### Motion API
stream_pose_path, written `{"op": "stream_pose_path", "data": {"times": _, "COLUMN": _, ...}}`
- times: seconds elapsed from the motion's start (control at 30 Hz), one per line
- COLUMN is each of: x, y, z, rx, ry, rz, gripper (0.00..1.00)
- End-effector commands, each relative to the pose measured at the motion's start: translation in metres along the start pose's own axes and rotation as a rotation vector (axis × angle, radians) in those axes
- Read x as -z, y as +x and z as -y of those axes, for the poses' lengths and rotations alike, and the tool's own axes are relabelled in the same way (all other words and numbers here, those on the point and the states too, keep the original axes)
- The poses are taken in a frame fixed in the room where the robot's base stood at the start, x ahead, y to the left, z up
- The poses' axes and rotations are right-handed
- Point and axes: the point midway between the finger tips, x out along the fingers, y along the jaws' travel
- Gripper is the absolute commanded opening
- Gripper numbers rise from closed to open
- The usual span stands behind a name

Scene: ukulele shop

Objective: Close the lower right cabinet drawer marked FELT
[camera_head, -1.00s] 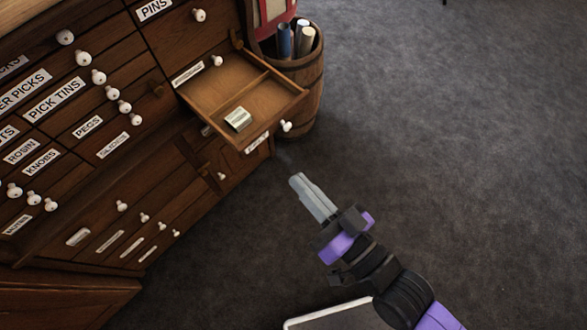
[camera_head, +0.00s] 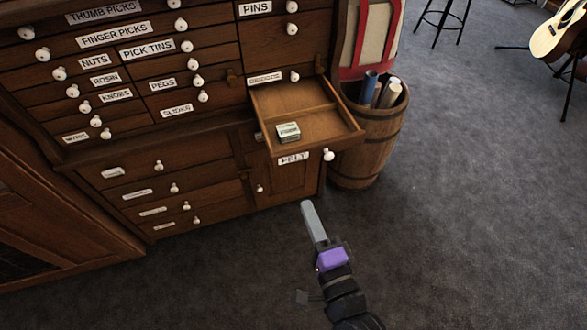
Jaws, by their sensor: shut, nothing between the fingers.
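The drawer marked FELT (camera_head: 290,158) is pulled out from the right side of the wooden cabinet (camera_head: 213,143). It has a white knob (camera_head: 328,154) at the right of its front and a divider inside. A small pale tin (camera_head: 288,132) lies in its front compartment. My gripper (camera_head: 307,206) is shut and empty. It appears below the drawer front in the picture, over the dark carpet, with a visible gap to the knob.
A wooden barrel (camera_head: 366,150) holding rolled tubes (camera_head: 378,91) stands right of the open drawer, close to it. Other cabinet drawers are shut. A stool (camera_head: 441,20) and a guitar (camera_head: 560,32) are far right. Carpet (camera_head: 470,200) is clear in front and right.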

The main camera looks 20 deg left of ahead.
Motion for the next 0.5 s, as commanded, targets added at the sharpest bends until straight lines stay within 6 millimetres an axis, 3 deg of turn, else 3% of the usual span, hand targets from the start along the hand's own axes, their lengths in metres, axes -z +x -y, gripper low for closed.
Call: {"op": "stream_pose_path", "data": {"times": 0.5, "x": 0.000, "y": 0.096, "z": -0.001, "rx": 0.003, "ry": -0.003, "rz": 0.000, "gripper": 0.00}}
